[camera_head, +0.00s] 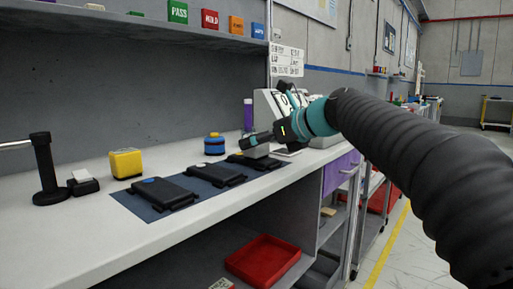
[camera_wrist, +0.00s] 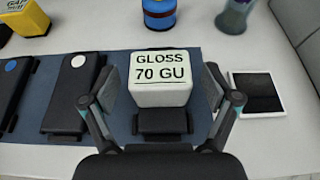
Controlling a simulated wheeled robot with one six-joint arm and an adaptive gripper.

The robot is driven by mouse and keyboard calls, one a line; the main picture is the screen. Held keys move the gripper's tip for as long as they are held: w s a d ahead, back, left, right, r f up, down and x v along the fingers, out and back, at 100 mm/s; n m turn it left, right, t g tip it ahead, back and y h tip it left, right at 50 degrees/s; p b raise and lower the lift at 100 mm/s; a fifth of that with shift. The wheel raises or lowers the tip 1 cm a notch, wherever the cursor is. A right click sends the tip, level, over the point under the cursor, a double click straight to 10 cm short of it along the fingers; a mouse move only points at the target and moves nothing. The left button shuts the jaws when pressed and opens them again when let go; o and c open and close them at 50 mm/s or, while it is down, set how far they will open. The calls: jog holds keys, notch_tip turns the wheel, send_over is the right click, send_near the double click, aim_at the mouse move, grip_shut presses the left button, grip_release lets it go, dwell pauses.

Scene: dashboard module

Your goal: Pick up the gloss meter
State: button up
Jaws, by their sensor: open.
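The gloss meter (camera_wrist: 160,92) is a pale box with a label reading GLOSS 70 GU. In the wrist view it sits between the two fingers of my gripper (camera_wrist: 159,88), on or just behind a dark panel (camera_wrist: 162,122). The fingers are open, one on each side, and a gap shows on both sides. In the head view my gripper (camera_head: 260,139) is over the far end of the blue mat (camera_head: 142,207), and the gloss meter (camera_head: 257,152) shows only as a small grey part below it.
Two more dark panels (camera_head: 160,192) (camera_head: 215,174) lie on the mat to the left. A yellow box (camera_head: 126,163), a blue round device (camera_head: 214,144) and a black stand (camera_head: 47,170) are on the bench. A white-framed dark tablet (camera_wrist: 257,93) lies right of the mat. A shelf (camera_head: 130,22) runs above.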

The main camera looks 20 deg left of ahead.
jog(key=x, duration=0.3)
jog(key=shift+w+a, duration=0.15)
jog(key=shift+a, duration=0.05)
jog(key=shift+r, duration=0.1)
jog(key=c, duration=1.4)
